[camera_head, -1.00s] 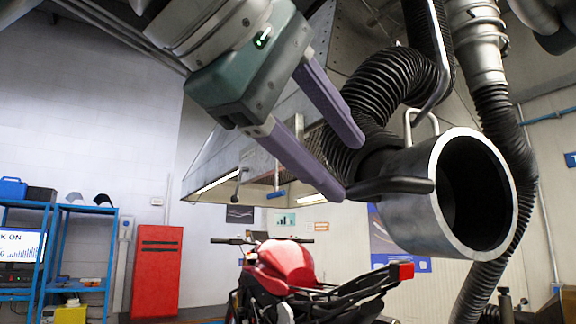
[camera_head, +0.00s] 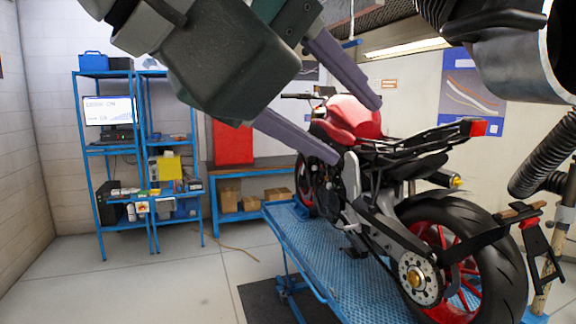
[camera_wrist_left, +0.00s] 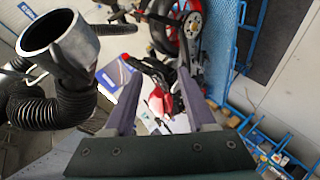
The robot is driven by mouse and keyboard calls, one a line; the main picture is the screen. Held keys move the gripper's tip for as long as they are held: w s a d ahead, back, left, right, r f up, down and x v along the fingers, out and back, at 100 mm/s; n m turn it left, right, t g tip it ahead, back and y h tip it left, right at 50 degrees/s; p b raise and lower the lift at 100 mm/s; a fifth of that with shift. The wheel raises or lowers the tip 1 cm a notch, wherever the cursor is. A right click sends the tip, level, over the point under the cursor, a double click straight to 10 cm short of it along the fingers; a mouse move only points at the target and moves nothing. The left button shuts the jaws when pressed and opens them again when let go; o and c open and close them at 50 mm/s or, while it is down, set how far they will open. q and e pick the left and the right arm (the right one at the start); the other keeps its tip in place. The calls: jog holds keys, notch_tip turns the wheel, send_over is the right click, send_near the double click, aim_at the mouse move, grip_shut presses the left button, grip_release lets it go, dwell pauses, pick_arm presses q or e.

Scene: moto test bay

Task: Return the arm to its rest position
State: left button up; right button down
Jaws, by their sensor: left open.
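My left gripper (camera_head: 358,130) comes in from the upper left in the head view. Its two purple fingers are spread apart with nothing between them. In the left wrist view the left gripper (camera_wrist_left: 158,112) also shows open and empty. The fingers appear in front of the red motorcycle (camera_head: 352,118), which stands on a blue lift table (camera_head: 355,290). The metal exhaust nozzle (camera_head: 553,55) is at the upper right of the head view, apart from the fingers. The nozzle also shows in the left wrist view (camera_wrist_left: 38,38). My right gripper is not in view.
A black ribbed hose (camera_head: 545,165) hangs at the right. A blue shelf (camera_head: 92,150) with a monitor stands at the left. A blue bench (camera_head: 240,178) with a red cabinet (camera_head: 232,142) is behind the lift. The floor (camera_head: 170,285) at the lower left is clear.

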pick_arm(q)
jog(key=s+a+f+m+g+y, duration=0.1)
jog(key=s+a+f+y, duration=0.1)
jog(key=s+a+f, duration=0.3)
jog(key=a+f+y, duration=0.1)
jog(key=a+f, duration=0.2)
jog(key=f, duration=0.4)
jog(key=s+a+f+m+g+y, duration=0.1)
jog(key=s+a+f+y, duration=0.15)
jog(key=f, duration=0.35)
jog(key=s+a+f+m+g+y, duration=0.1)
jog(key=s+a+f, duration=0.3)
jog(key=s+a, duration=0.2)
jog(key=s+a+f+m+g+y, duration=0.2)
jog(key=s+a+f, duration=0.3)
jog(key=s, duration=0.3)
jog(key=shift+s+a+m, duration=0.3)
jog(key=shift+s+a, duration=0.05)
jog(key=shift+a, duration=0.05)
jog(key=shift+y, duration=0.25)
jog(key=shift+c, duration=0.3)
